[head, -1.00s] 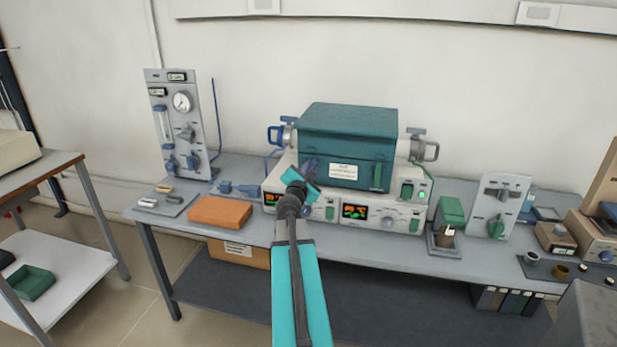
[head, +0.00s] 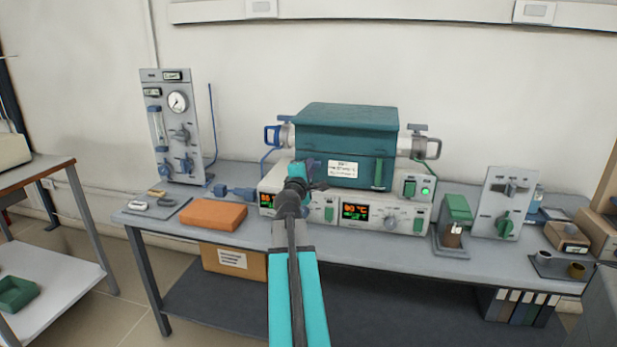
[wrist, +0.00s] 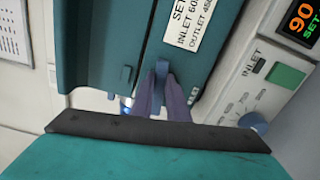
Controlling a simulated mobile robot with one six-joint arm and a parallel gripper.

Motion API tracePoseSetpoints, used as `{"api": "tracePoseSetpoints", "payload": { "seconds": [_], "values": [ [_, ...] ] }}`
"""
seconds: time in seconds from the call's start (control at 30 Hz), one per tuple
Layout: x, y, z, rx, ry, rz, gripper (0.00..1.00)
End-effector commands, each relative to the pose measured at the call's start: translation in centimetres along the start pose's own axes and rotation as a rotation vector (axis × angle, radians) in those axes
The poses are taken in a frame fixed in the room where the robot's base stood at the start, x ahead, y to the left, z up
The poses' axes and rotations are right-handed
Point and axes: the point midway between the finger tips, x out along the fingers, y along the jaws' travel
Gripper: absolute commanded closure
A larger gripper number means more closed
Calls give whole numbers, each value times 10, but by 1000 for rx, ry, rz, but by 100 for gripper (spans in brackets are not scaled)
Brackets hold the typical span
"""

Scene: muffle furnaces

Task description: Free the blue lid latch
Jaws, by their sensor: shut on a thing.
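The teal furnace box with its lid (head: 347,117) stands on a white control unit in the middle of the bench. My gripper (wrist: 163,88) is at the left part of the box front, and its purple-grey fingers are shut on the blue lid latch (wrist: 162,68), a narrow upright blue tab beside the label plate. The fingers cover the latch's lower part. In the head view my wrist hides most of the latch. A green latch (head: 379,174) is on the right part of the front, apart from my gripper.
The white control unit (head: 392,219) has lit displays and knobs close under my gripper. Clamped pipe fittings flank the box, with a blue handle (head: 272,136) at left. An orange block (head: 213,214) lies at left on the bench. A green-topped device (head: 456,214) stands at right.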

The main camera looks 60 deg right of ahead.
Motion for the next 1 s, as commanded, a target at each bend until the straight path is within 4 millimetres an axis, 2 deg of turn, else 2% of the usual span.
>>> {"api": "tracePoseSetpoints", "payload": {
  "seconds": [0.3, 0.87, 0.9, 0.97, 1.0],
  "values": [
    [2, -4, 4, 134, -9, -1, 100],
    [1, -2, 3, 165, -7, -1, 100],
    [1, -2, 3, 165, -7, -1, 79],
    [1, -2, 3, 165, -6, 0, 69],
    [1, -2, 2, 165, -5, 0, 67]
  ]
}}
